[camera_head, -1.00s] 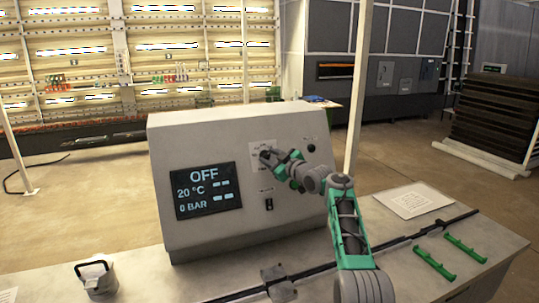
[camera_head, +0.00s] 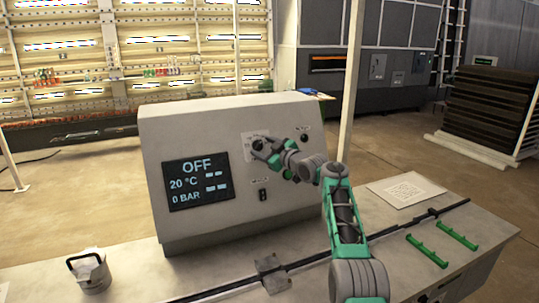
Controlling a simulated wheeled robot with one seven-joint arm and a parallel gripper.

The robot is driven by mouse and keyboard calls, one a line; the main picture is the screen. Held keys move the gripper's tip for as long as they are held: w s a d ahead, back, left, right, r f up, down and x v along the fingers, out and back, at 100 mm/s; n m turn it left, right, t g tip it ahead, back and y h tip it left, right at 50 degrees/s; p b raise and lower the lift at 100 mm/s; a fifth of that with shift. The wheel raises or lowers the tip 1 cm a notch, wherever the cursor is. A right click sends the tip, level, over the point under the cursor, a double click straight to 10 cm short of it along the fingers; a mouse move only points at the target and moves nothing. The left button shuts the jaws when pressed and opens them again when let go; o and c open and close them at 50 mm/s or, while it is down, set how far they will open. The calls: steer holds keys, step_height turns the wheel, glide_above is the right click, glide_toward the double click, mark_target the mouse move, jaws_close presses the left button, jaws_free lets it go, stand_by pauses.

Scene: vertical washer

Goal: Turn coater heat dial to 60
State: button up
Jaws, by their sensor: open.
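A grey control box (camera_head: 200,125) stands on the table, with a dark screen (camera_head: 197,180) on its left that reads OFF, 20 °C and 0 BAR. A round dark dial (camera_head: 257,144) sits on a pale label plate in the upper middle of the panel. My gripper (camera_head: 263,148) is open at this dial, its fingertips over or beside it. Whether the fingers touch the dial cannot be told. The gripper hides part of the dial and its markings, so its setting cannot be read.
A dark knob (camera_head: 304,138) is to the right of my gripper, and a small black switch (camera_head: 263,195) is below it. A metal canister (camera_head: 90,272), a paper sheet (camera_head: 406,190) and green handles (camera_head: 427,250) are on the table (camera_head: 210,270).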

steer(key=s+d+f+b, duration=0.1)
steer(key=b, duration=0.3)
steer(key=shift+s+f, duration=0.1)
steer(key=r+b+v, duration=0.1)
steer(key=b+v, duration=0.5)
steer(key=b, duration=0.1)
steer(key=shift+a, duration=0.15)
